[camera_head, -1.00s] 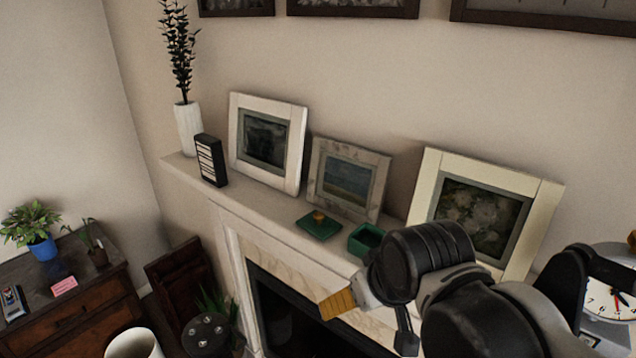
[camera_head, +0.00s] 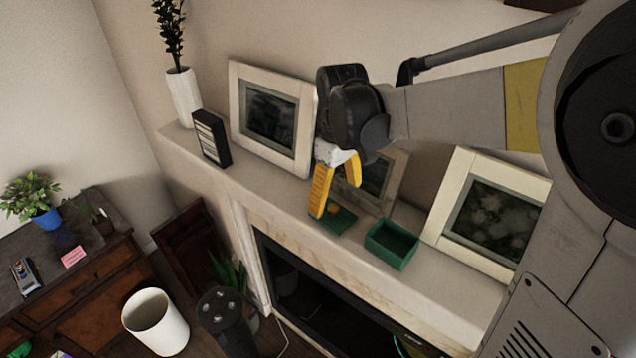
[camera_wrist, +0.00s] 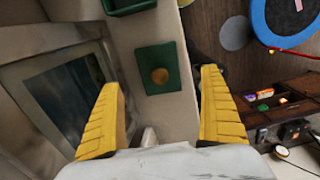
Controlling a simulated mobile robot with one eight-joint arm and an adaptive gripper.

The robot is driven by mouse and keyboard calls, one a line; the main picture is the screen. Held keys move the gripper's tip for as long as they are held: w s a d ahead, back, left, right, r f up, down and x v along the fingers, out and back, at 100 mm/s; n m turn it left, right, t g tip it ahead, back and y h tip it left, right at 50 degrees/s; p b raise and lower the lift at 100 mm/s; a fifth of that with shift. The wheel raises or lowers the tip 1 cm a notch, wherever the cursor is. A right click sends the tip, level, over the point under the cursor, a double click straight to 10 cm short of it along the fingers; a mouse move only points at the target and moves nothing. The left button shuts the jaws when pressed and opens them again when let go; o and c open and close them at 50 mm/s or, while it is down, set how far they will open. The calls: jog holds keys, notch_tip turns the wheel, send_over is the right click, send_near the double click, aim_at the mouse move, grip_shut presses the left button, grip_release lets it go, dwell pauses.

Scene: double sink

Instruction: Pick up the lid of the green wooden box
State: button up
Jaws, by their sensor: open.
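The green lid (camera_head: 337,221) lies flat on the mantel shelf, with a round golden knob on top. It also shows in the wrist view (camera_wrist: 151,56), between and beyond my two yellow fingers. My gripper (camera_head: 337,187) is open and empty, above the lid, and its left finger hides part of the lid in the head view. In the wrist view my fingertips (camera_wrist: 160,85) stand apart on either side of the lid, not touching it. The green box (camera_head: 391,245) stands open to the right of the lid in the head view; only its edge (camera_wrist: 130,7) shows at the top of the wrist view.
Leaning picture frames stand behind: a white one (camera_head: 271,118), a marbled one (camera_head: 391,178) close behind my gripper, and a cream one (camera_head: 487,212). A black striped box (camera_head: 211,138) and a white vase (camera_head: 184,97) stand at the left end. The shelf's front edge drops off near the lid.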

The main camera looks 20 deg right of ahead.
aim_at(334, 209)
jog(key=shift+w+f, duration=1)
jog(key=shift+f, duration=0.1)
jog(key=s+f, duration=0.1)
jog(key=s+f+p, duration=0.1)
jog(key=shift+a+f, duration=0.1)
jog(key=shift+f, duration=0.25)
jog(key=shift+w+f, duration=0.3)
jog(key=shift+f, duration=0.25)
jog(key=shift+w+f, duration=0.25)
jog(key=shift+f, duration=0.25)
jog(key=shift+s, duration=0.15)
jog(key=shift+s+r, duration=0.1)
jog(key=shift+s, duration=0.05)
jog(key=shift+c, duration=1.3)
jog(key=c, duration=1)
